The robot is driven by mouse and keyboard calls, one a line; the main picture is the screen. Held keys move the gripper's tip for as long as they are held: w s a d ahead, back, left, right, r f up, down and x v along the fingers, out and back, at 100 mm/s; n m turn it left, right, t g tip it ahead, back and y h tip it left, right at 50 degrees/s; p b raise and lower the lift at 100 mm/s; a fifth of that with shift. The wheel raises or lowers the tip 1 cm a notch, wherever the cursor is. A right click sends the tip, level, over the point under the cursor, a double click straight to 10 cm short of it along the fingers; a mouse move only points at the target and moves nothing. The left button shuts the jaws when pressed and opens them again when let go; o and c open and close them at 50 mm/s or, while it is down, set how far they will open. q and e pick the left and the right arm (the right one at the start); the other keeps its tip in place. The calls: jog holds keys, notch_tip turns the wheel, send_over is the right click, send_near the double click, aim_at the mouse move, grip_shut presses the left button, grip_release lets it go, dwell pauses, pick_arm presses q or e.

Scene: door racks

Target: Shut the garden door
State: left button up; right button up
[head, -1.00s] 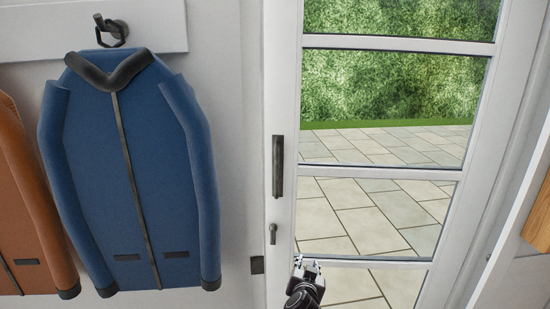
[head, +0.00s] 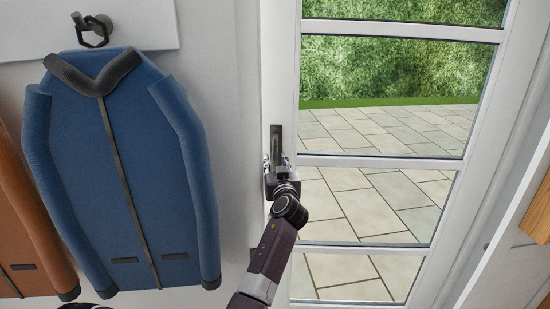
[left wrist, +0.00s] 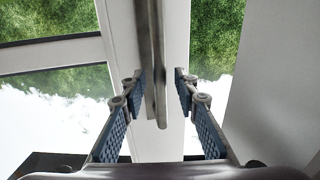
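The garden door (head: 398,163) has a white frame and several glass panes. Its dark upright pull handle (head: 277,137) is on the left stile. My left gripper (head: 279,160) is at the handle's lower part. In the left wrist view the handle (left wrist: 156,60) runs between the fingers of my open left gripper (left wrist: 158,78), with gaps visible on both sides. In that view, greenery shows in a strip right of the stile, before a grey surface, so the door looks ajar. My right gripper is not in view.
A blue jacket (head: 120,175) hangs from a dark hook (head: 92,30) on the wall left of the door, with a brown jacket (head: 22,240) beside it. A wooden-coloured piece (head: 538,210) is at the right edge. Paving and a hedge show through the panes.

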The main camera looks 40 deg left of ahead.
pick_arm(q)
jog(key=shift+w+a, duration=0.4)
jog(key=shift+a, duration=0.05)
jog(key=shift+c, duration=0.5)
grip_shut()
